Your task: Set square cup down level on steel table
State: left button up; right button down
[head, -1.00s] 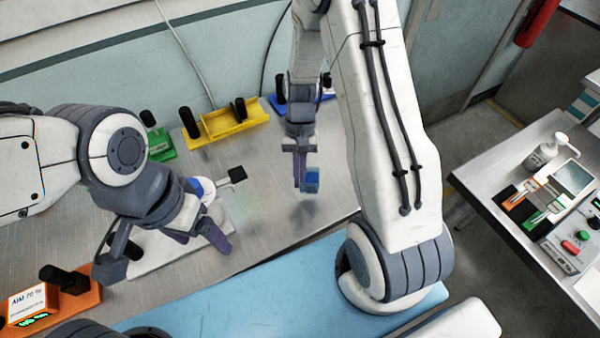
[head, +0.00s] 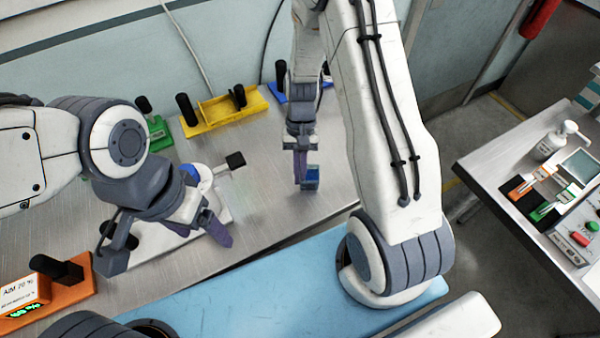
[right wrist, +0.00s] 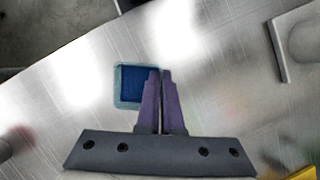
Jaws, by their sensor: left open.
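The square cup (head: 311,178) is small, with translucent pale walls and blue inside. In the right wrist view the cup (right wrist: 126,86) sits left of the fingertips. My right gripper (head: 300,172) is shut on the cup's near wall: in the right wrist view its purple fingers (right wrist: 161,74) are almost together, one overlapping the blue inside. The cup looks about level, at or just above the steel table (head: 268,212); contact with the table cannot be made out. My left gripper (head: 205,226) is open and empty, over a white plate (head: 235,205) at left.
A yellow holder (head: 228,118), a green holder (head: 160,135) and a blue holder (head: 298,92) stand along the back. An orange holder (head: 60,285) is at front left. A blue surface (head: 240,288) lies in front. The steel around the cup is clear.

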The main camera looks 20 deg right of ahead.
pick_arm(q)
jog(key=shift+f+b, duration=0.4)
pick_arm(e)
jog(key=shift+f, duration=0.6)
jog(key=c, duration=1)
grip_release()
jog(key=shift+r, duration=0.1)
